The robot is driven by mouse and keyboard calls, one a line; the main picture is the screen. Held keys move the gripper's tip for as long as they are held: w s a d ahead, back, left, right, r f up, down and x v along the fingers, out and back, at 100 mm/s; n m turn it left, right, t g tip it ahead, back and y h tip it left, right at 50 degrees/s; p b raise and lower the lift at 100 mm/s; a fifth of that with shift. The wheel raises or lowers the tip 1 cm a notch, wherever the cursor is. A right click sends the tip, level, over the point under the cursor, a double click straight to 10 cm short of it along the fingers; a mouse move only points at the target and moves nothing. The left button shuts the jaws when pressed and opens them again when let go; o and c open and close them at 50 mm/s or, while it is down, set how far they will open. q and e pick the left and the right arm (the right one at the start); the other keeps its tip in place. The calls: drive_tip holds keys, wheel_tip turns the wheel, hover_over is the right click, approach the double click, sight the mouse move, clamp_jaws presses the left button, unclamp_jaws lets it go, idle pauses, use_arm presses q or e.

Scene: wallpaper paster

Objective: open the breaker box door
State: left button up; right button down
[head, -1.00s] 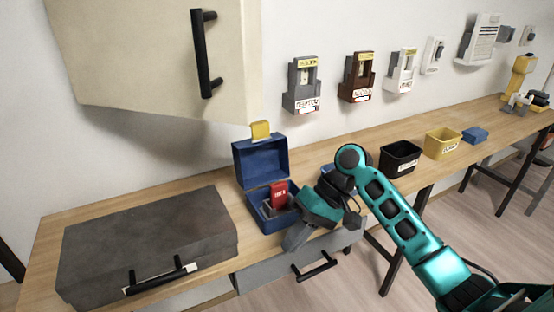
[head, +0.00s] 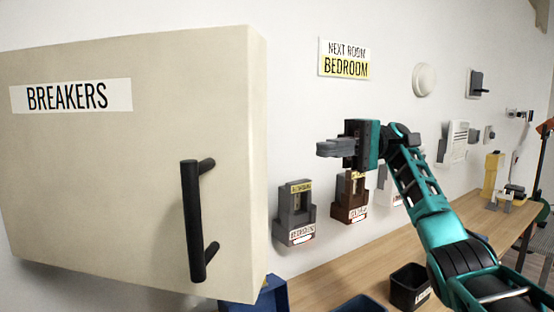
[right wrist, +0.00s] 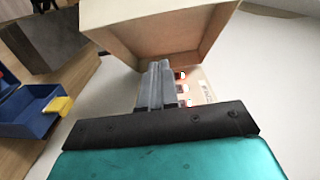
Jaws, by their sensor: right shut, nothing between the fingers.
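The breaker box (head: 110,190) is a large cream cabinet on the wall at the left of the head view, labelled BREAKERS. A black vertical bar handle (head: 193,220) sits near the door's right edge. My right gripper (head: 322,149) is raised in front of the wall, right of the box and apart from the handle. It is shut and empty, its fingers pointing left. In the right wrist view the fingers (right wrist: 157,75) point toward the cream box (right wrist: 165,25); the handle does not show there. My left gripper is not in view.
Below my gripper, grey (head: 295,212) and brown (head: 350,197) switch units hang on the wall. A BEDROOM sign (head: 344,60) is above. The space before the door looks clear.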

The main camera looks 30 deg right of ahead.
use_arm(q)
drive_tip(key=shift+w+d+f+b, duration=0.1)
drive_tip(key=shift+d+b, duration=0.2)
drive_tip(key=shift+b, duration=0.15)
use_arm(e)
drive_tip(key=s+a, duration=0.3)
drive_tip(key=a, duration=0.9)
drive_tip(key=shift+s, duration=0.25)
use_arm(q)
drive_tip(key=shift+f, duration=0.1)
use_arm(e)
drive_tip(key=shift+a, duration=0.1)
